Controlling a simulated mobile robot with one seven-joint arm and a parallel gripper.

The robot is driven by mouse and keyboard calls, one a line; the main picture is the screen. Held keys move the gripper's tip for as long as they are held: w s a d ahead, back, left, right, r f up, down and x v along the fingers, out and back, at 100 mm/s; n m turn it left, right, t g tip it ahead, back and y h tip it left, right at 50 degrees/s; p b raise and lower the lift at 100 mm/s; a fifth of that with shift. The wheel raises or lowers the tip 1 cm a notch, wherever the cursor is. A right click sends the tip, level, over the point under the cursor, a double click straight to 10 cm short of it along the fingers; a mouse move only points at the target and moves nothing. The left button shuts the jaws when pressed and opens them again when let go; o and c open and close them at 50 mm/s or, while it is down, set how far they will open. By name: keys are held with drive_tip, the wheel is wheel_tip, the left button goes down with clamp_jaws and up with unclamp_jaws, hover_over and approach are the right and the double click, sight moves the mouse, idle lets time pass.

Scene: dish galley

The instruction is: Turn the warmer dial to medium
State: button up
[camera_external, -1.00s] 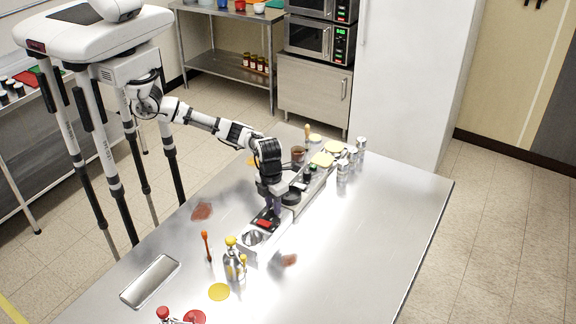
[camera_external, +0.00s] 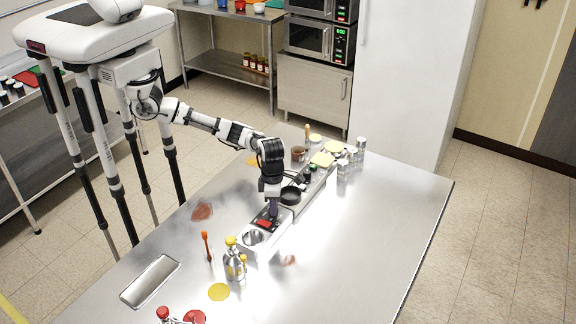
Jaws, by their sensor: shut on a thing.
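My gripper (camera_external: 272,209) points down at the warmer (camera_external: 262,236), a low metal unit on the steel table. It is shut on the dial, at the warmer's dark panel (camera_external: 259,219). The dial itself is hidden by the fingers, and its setting cannot be read. A red patch (camera_external: 264,224) shows on the panel just in front of the fingers. A round metal well (camera_external: 252,238) is open at the near end of the warmer.
A black pan (camera_external: 291,195) stands close behind my gripper. A tray (camera_external: 151,281) lies at the left. Shakers (camera_external: 361,147) stand at the back. The table's right side is clear.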

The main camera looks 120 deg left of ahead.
idle(0.3)
drive_tip(key=o, duration=1)
drive_tip(key=shift+r, duration=0.1)
wheel_tip(320, 180, up, 14)
drive_tip(key=b, duration=0.1)
drive_tip(key=shift+s+a+f+b, duration=0.15)
drive_tip(key=shift+a+f+b, duration=0.05)
drive_tip(key=shift+a+b, duration=0.1)
